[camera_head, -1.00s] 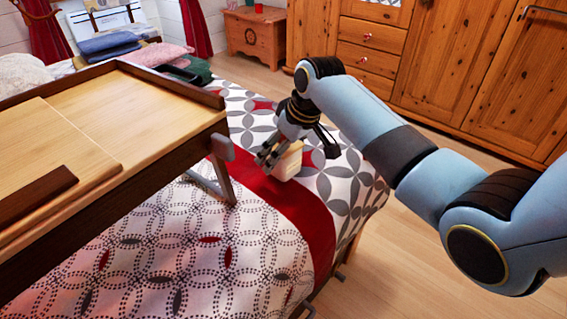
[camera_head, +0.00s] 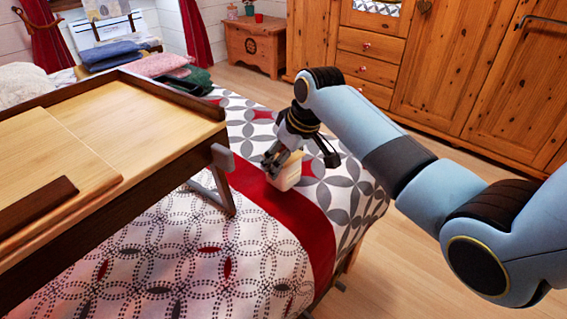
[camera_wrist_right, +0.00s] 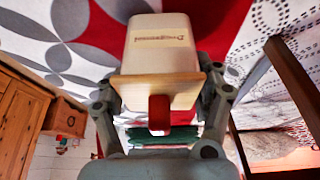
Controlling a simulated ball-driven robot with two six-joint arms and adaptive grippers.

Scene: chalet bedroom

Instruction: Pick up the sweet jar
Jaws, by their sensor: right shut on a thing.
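The sweet jar (camera_head: 289,172) is a small cream block-like jar at the red stripe of the bedspread. In the right wrist view its cream body (camera_wrist_right: 157,45) carries dark lettering, with a light wooden lid (camera_wrist_right: 170,90) and a red knob (camera_wrist_right: 158,113) towards my wrist. My right gripper (camera_head: 279,164) is shut on the jar. Its fingers (camera_wrist_right: 160,100) lie on both sides of the jar at the lid. I cannot tell whether the jar touches the bedspread. My left gripper is out of view.
A wooden bed tray (camera_head: 165,107) with raised rims stands on the bed, left of the jar. Folded cloths and cushions (camera_head: 160,64) lie at the far end. A wooden chest (camera_head: 255,48) and wardrobe (camera_head: 445,75) stand beyond. The patterned bedspread nearer me is clear.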

